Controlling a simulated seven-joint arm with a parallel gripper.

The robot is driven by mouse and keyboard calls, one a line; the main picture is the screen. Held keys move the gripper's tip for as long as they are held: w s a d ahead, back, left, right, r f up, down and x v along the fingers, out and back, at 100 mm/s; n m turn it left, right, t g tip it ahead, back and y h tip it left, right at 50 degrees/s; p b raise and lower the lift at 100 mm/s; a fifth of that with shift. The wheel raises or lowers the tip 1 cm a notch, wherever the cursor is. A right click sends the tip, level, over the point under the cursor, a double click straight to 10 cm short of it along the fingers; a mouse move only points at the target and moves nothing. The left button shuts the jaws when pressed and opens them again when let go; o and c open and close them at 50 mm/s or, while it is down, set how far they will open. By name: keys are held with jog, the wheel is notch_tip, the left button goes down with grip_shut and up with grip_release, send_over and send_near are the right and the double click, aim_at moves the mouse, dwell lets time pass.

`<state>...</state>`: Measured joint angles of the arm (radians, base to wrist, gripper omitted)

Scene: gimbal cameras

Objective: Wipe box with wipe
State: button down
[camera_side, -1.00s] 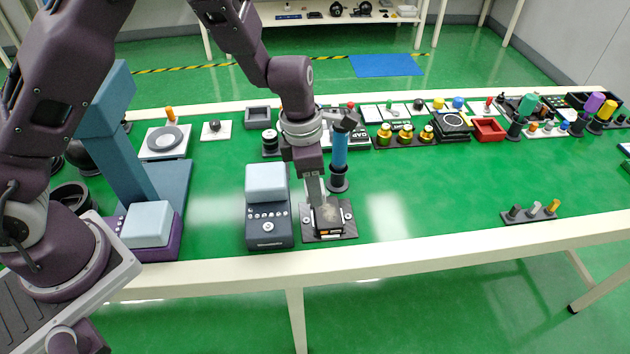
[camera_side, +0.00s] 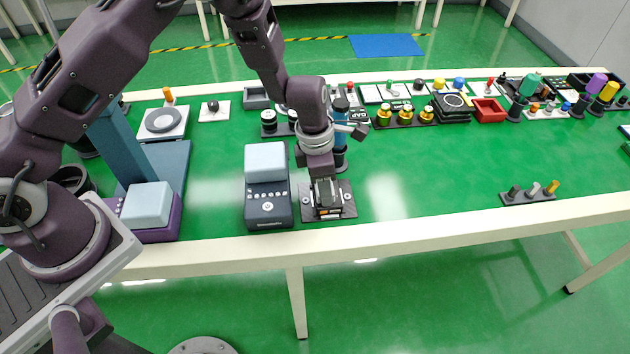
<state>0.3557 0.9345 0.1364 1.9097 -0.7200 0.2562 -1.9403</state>
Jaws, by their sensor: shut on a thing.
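A small dark box (camera_side: 329,212) with orange and white marks on its front sits on a flat dark plate (camera_side: 347,208) near the table's front edge. My gripper (camera_side: 325,187) points down directly over it. It is shut on a small dark grey piece (camera_side: 327,185), which seems to be the wipe. The wipe is at the box's top; I cannot tell whether it touches. The gripper and wipe hide most of the box's top.
A dark device with a pale blue top (camera_side: 265,163) stands close on the left. A blue cylinder on a dark stand (camera_side: 340,158) is just behind my gripper. A small rack of pegs (camera_side: 528,193) is at the right. The green table between is clear.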

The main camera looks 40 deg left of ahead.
jog(key=shift+w+d, duration=1.35)
jog(key=s+a, duration=0.4)
jog(key=shift+s+a, duration=0.25)
jog(key=shift+a, duration=0.05)
jog(key=shift+w+a, duration=0.2)
jog(key=shift+w, duration=0.7)
jog(key=shift+w+d, duration=1.85)
jog(key=shift+d, duration=0.05)
jog(key=shift+s+a, duration=2.2)
notch_tip(320, 180, up, 8)
jog(key=shift+r, duration=0.15)
